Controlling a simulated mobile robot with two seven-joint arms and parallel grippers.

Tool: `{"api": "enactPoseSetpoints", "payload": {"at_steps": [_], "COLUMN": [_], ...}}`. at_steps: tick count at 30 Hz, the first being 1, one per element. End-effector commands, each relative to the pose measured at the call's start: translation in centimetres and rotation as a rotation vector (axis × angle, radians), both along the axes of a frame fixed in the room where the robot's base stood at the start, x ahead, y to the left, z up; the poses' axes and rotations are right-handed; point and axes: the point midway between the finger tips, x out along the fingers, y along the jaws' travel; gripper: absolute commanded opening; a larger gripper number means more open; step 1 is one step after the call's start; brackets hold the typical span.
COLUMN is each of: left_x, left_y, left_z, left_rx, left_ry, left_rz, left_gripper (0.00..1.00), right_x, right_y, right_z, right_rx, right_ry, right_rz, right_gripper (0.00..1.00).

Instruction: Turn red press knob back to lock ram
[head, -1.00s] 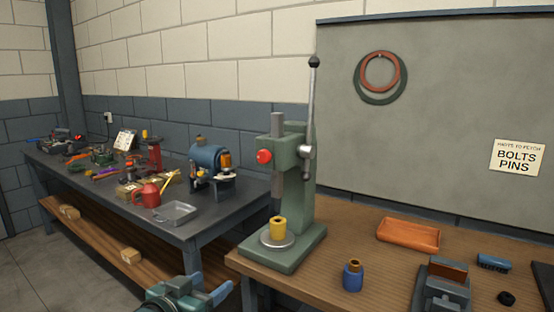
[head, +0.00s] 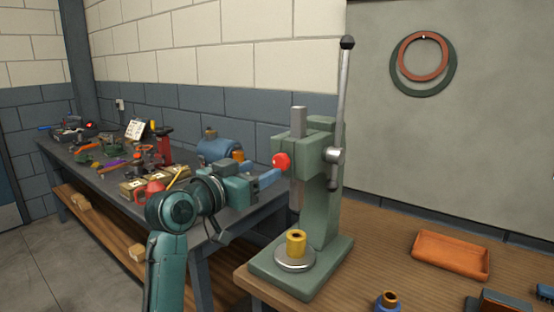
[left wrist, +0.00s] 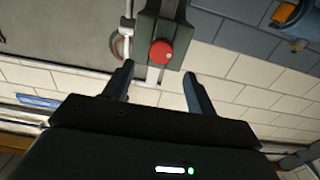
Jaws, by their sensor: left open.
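The red press knob (head: 281,161) sits on the left side of the green arbor press (head: 322,205) in the head view. In the left wrist view the knob (left wrist: 161,52) lies ahead of my fingers, near the middle between their lines. The press ram (head: 296,190) is a grey upright bar above a yellow bushing (head: 296,243) on the round plate. My left gripper (head: 275,176) is just left of the knob in the head view; in the left wrist view its fingers (left wrist: 159,80) are spread and empty, apart from the knob. My right gripper is out of view.
The press lever (head: 343,95) stands upright on the press's right side. An orange tray (head: 451,255) and a blue bottle-like part (head: 388,302) are on the wooden bench. A cluttered grey table (head: 215,225) is behind my left arm.

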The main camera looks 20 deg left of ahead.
Motion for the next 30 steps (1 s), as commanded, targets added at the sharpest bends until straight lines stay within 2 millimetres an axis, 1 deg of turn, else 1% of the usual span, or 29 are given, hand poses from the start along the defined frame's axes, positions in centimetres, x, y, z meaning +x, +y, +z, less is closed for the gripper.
{"api": "enactPoseSetpoints", "payload": {"at_steps": [1,6,9,12,16,23,30], "left_x": [1.1,4.1,5.2,6.0,6.4,6.4,6.4], "left_y": [-0.5,-1.6,-1.9,-2.2,-2.3,-2.3,-2.3], "left_z": [0.2,0.2,0.1,0.0,0.0,0.0,-0.1], "left_rx": [-0.002,-0.001,-0.001,0.001,0.001,0.001,0.001], "left_ry": [0.002,0.003,0.001,0.001,0.001,0.001,0.001], "left_rz": [-0.002,-0.002,-0.001,0.0,0.0,0.001,0.001], "left_gripper": [0.57,0.57,0.57,0.57,0.57,0.57,0.38], "right_x": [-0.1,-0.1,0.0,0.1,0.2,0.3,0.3], "right_y": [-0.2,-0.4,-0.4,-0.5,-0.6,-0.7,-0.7], "right_z": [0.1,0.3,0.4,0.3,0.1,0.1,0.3], "right_rx": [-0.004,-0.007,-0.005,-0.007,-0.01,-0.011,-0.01], "right_ry": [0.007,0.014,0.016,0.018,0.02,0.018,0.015], "right_rz": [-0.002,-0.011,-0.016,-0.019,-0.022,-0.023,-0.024], "right_gripper": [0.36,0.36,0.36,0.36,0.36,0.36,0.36]}}
